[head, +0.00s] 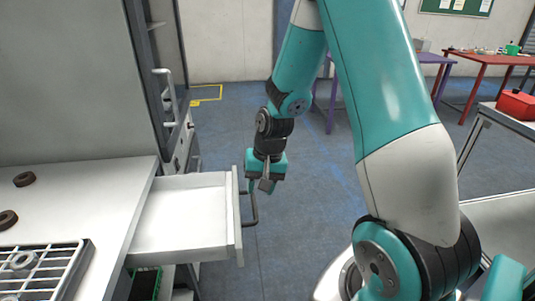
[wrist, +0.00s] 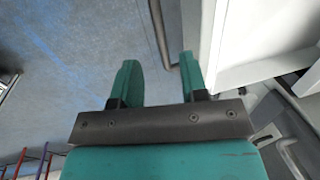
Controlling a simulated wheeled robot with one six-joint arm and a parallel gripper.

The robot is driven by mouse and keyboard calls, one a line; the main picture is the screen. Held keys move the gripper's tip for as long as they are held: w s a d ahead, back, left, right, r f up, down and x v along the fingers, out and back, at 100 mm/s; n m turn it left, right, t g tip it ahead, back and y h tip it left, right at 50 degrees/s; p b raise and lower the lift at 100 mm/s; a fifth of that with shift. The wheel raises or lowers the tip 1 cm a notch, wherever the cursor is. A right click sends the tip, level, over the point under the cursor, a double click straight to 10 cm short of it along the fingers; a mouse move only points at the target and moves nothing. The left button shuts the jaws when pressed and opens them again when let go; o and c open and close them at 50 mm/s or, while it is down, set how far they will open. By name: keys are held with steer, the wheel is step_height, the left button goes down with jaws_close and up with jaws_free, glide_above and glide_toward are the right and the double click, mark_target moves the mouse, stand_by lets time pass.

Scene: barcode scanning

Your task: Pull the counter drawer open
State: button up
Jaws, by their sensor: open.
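The white counter drawer (head: 185,217) is pulled out from under the counter on the left in the head view. Its inside looks empty. Its dark bar handle (head: 254,210) is on the drawer's front face. My gripper (head: 262,187) is at the handle's upper end, pointing down beside the drawer front. In the wrist view my gripper (wrist: 158,75) has its two teal fingers spread apart with nothing held between them. The handle (wrist: 160,35) runs beyond the fingertips, and its end reaches near the right finger. The drawer front (wrist: 212,45) is just right of that finger.
The counter top (head: 95,205) holds dark rings (head: 24,179) and a wire rack (head: 40,272). A red box (head: 516,105) is on a cart at right. Open blue floor (head: 310,200) lies beyond the handle.

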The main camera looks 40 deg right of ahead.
step_height(320, 180, up, 11)
steer(key=s+d, duration=0.1)
steer(key=shift+d+p, duration=0.3)
steer(key=shift+d, duration=0.05)
steer(key=shift+s, duration=0.1)
steer(key=s+a+r+n+y, duration=0.1)
steer(key=s+a+r+n, duration=0.15)
steer(key=a, duration=0.35)
steer(key=s+a+r+n, duration=0.2)
steer(key=a+r+n, duration=0.1)
steer(key=a, duration=0.3)
steer(key=s+a+r+n+g+y+p, duration=0.1)
steer(key=s+a+r+n, duration=0.3)
steer(key=s+a+n, duration=0.4)
steer(key=s+a, duration=0.2)
steer(key=s, duration=0.2)
steer(key=shift+s+a+p, duration=0.2)
steer(key=shift+a+p, duration=0.15)
steer(key=shift+n, duration=0.25)
